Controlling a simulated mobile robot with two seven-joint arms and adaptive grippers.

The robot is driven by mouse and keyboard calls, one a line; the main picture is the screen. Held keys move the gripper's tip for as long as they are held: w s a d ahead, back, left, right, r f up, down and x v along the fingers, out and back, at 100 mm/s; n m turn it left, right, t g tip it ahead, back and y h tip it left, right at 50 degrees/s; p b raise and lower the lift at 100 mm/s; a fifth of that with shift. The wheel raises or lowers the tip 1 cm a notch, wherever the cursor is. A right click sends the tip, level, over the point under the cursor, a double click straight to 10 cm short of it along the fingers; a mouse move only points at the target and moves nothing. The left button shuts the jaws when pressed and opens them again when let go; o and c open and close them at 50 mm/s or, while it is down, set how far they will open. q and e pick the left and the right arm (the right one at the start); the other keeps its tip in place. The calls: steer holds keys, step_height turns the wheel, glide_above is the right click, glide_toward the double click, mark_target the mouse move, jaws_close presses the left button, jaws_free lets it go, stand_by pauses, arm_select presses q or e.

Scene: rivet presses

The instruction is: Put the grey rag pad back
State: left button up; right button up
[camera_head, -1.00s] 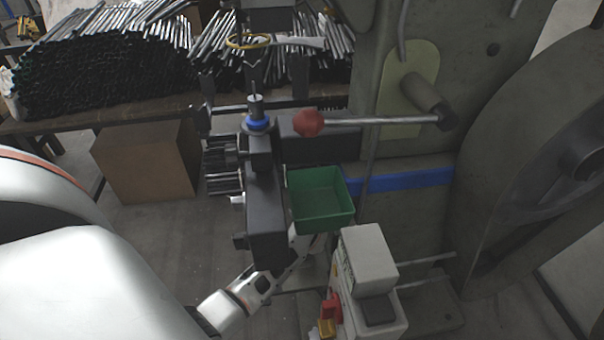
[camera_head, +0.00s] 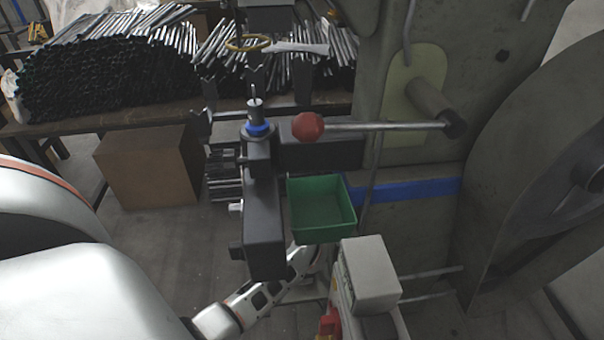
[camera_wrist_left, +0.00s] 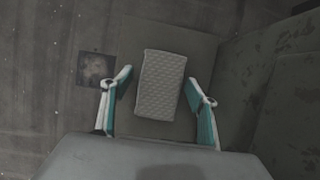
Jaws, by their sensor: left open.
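The grey rag pad (camera_wrist_left: 161,84) shows in the left wrist view as a light, quilted rectangle. It lies on a flat dark grey-green surface (camera_wrist_left: 205,48), slightly tilted in the picture. My left gripper (camera_wrist_left: 157,78) is open, with one teal-and-white finger on each side of the pad and a gap to each. I cannot tell how high the fingers are above the surface. In the head view my left arm reaches in low behind the press, and its gripper and the pad are hidden there. My right gripper is in neither view.
In the head view a green bin (camera_head: 320,207) and a grey control box (camera_head: 369,272) stand beside the press arm (camera_head: 263,225). A red-knobbed lever (camera_head: 308,127) sticks out above. A cardboard box (camera_head: 148,168) and a rod-laden table (camera_head: 110,121) are behind.

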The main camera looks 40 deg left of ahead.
arm_select(q)
steer(key=shift+r, duration=0.25)
steer(key=shift+d+r+p, duration=0.15)
steer(key=shift+r+p, duration=0.2)
steer(key=shift+r, duration=0.25)
steer(key=shift+d+r+p, duration=0.15)
steer(key=shift+r+p, duration=0.15)
steer(key=shift+r, duration=0.3)
steer(key=p+v, duration=0.1)
steer(key=v, duration=0.3)
steer(key=shift+s+d+r+p, duration=0.1)
steer(key=shift+s+r+p, duration=0.15)
steer(key=shift+p, duration=0.1)
steer(key=shift+s+d+r, duration=0.1)
steer(key=shift+s, duration=0.1)
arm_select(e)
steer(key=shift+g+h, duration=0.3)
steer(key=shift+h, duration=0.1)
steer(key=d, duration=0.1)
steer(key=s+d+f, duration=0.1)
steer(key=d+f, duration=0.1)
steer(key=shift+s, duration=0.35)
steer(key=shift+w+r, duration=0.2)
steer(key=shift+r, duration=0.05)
